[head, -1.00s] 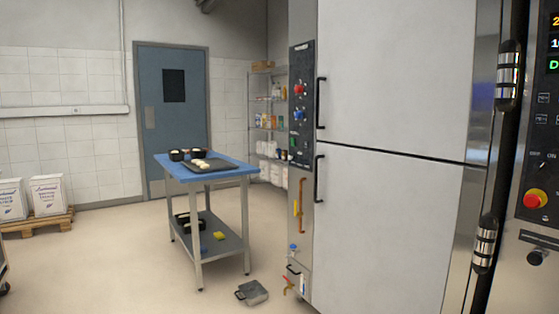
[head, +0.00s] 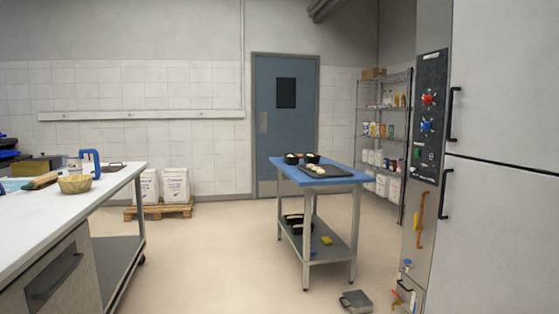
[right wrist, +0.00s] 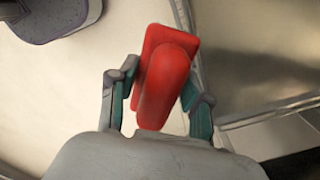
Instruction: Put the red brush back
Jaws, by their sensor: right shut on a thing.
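The red brush (right wrist: 165,75) shows in the right wrist view. My right gripper (right wrist: 164,100) is shut on it, with one finger on each side of the red body. The brush is held above the pale floor, and its lower side is hidden from this camera. The head view shows neither the brush nor my grippers. A wall rail (head: 140,115) runs along the white tiles left of the blue door.
A white-topped counter (head: 45,222) with a wooden bowl (head: 75,184) stands at the left. A blue-topped trolley (head: 340,180) stands before the door (head: 284,140). A grey pedal-like box (head: 356,301) lies on the floor. The oven (head: 500,220) is at the right. Floor between counter and trolley is clear.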

